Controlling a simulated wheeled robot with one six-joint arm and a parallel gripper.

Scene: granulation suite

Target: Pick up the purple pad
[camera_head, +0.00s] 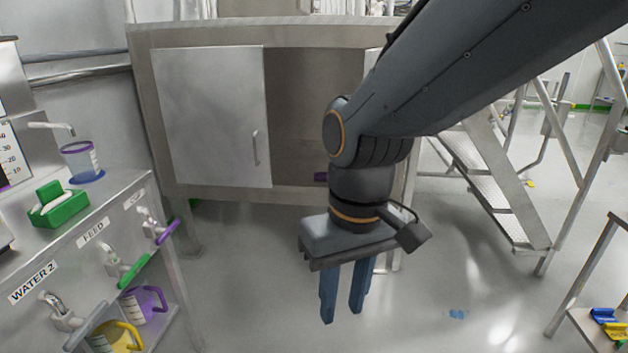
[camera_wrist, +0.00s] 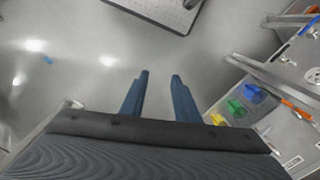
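A small purple thing (camera_head: 320,177), which may be the purple pad, shows at the bottom of the open part of the steel cabinet (camera_head: 285,34). My arm hides what is to its right, and its shape is too small to make out. My gripper (camera_head: 342,312) hangs pointing down in front of the cabinet, over the floor. Its two blue fingers are apart with nothing between them. In the wrist view the fingers (camera_wrist: 157,78) are also apart over bare floor, and no purple pad shows there.
A steel bench (camera_head: 105,200) at left holds a green clamp-like thing (camera_head: 60,205), a purple-rimmed beaker (camera_head: 80,160) and taps, with jugs below. The cabinet's left panel (camera_head: 210,115) is shut. Metal steps (camera_head: 490,190) stand at right. The floor between is mostly clear.

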